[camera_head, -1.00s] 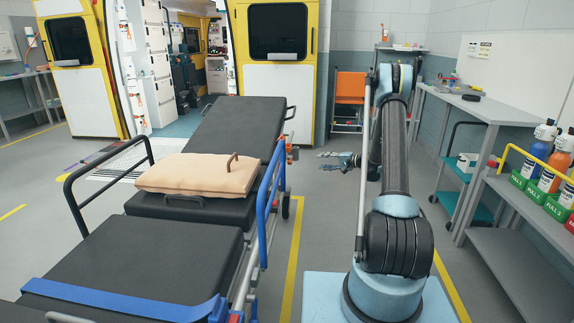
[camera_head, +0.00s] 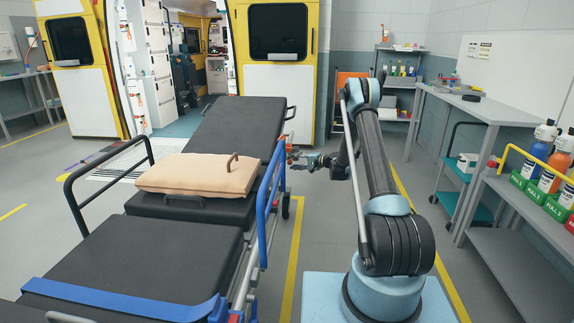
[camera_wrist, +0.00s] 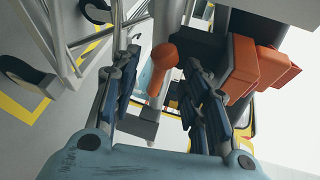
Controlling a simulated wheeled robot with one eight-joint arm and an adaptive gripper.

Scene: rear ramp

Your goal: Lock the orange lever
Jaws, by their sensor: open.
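The orange lever (camera_wrist: 157,72) has a rounded knob and shows in the wrist view between the two dark fingers of my gripper (camera_wrist: 162,90). The fingers are open, with a visible gap on both sides of the lever in this view. I cannot tell how deep between the fingers it sits. In the head view my gripper (camera_head: 301,160) is at the right side of the stretcher (camera_head: 240,128), beside its raised backrest. Small orange-red parts show at the stretcher's side there, but the lever is too small to make out.
Two orange blocks (camera_wrist: 243,68) sit right of the lever in the wrist view. A blue side rail (camera_head: 266,205) stands along the stretcher's right edge. A beige pillow (camera_head: 195,175) lies on the stretcher. Shelves with bottles (camera_head: 540,150) stand at right. Floor between is clear.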

